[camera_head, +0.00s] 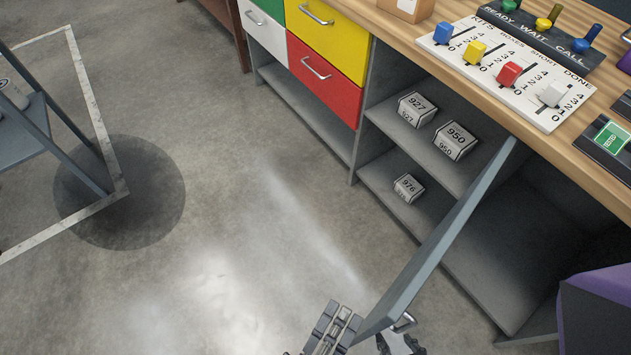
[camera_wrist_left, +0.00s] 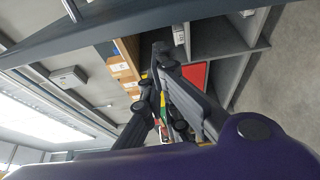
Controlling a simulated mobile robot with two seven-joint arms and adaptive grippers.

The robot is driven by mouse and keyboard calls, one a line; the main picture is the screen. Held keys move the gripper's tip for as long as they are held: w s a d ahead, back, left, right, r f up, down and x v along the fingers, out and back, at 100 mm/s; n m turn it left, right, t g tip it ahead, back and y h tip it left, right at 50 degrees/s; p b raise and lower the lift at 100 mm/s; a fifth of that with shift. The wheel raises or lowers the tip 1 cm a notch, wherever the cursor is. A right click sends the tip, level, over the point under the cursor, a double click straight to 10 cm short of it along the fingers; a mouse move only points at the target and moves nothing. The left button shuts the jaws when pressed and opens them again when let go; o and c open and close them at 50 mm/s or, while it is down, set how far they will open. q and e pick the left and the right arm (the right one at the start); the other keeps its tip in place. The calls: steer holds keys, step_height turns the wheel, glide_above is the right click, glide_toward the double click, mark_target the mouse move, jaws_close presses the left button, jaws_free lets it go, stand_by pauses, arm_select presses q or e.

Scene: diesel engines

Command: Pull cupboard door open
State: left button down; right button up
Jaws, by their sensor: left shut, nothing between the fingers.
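The cupboard door (camera_head: 437,250) is a grey panel that stands swung well out from the workbench. It is hinged at the bench front. Its metal handle (camera_head: 404,322) is on its right face near the free end. My left gripper (camera_head: 338,318) is at the bottom of the head view, just left of the door's free end; I cannot tell if it touches. Its fingers, closed and empty, also show in the left wrist view (camera_wrist_left: 162,50). Dark finger-like parts show below the handle, cut off by the frame; I cannot tell whose they are.
Open shelves left of the door hold small boxes numbered 927 (camera_head: 417,109), 950 (camera_head: 455,141) and 976 (camera_head: 408,188). Yellow (camera_head: 330,38) and red (camera_head: 323,78) drawers sit further left. The worktop (camera_head: 560,150) overhangs. The floor (camera_head: 230,230) left of the door is clear.

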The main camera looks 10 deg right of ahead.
arm_select(q)
steer(key=shift+s+d, duration=0.15)
steer(key=shift+s, duration=0.1)
stand_by(0.3)
step_height(320, 180, up, 10)
stand_by(0.6)
